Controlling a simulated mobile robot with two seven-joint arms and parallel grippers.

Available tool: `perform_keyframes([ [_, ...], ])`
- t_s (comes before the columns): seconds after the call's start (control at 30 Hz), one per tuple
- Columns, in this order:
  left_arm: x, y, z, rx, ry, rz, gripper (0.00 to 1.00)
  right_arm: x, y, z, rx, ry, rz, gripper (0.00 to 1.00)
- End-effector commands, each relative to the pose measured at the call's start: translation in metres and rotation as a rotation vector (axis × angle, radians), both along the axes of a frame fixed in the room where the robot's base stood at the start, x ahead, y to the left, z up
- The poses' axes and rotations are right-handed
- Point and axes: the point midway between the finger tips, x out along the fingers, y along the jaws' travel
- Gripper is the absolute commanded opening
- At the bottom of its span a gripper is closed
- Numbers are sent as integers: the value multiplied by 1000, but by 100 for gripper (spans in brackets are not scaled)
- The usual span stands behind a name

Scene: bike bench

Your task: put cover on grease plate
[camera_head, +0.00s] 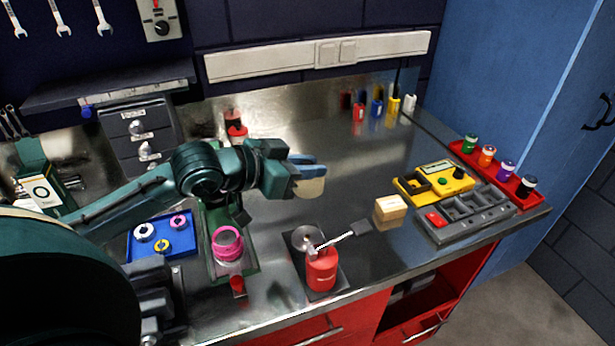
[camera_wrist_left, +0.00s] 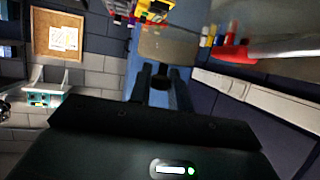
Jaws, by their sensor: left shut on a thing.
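My left gripper (camera_head: 308,170) is above the middle of the bench. It is shut on a flat tan piece (camera_head: 310,187) with a rounded edge, which looks like the cover. In the left wrist view, the left gripper's fingers (camera_wrist_left: 158,85) point up the picture, with the tan piece (camera_wrist_left: 168,48) beyond them. A round metal dish (camera_head: 303,238), which may be the grease plate, lies on a dark pad near the front edge, below the held piece and apart from it. My right gripper is not in view.
A red can (camera_head: 321,270) stands just in front of the dish. A wooden block (camera_head: 390,210), a yellow meter (camera_head: 435,182) and a grey tray (camera_head: 465,214) are to the right. A blue tray (camera_head: 133,247) and a pink ring (camera_head: 228,243) are left. The back middle is clear.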

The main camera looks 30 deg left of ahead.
Motion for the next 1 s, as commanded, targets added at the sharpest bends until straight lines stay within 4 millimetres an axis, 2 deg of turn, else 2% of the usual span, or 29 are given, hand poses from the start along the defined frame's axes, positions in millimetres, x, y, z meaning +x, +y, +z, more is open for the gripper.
perform_keyframes([
  [0.03,-2,-1,-22,-6,22,1,0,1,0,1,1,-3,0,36],
  [0.2,-2,-1,-55,-5,17,2,0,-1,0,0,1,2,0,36],
  [0.57,-1,0,-79,-2,13,1,0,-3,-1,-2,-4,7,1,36],
  [0.77,-2,0,-98,-1,14,1,0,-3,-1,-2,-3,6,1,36],
  [0.9,-2,-1,-116,-2,12,0,0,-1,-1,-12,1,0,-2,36],
  [1.0,-2,-1,-123,-1,12,1,0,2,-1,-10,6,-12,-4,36],
])
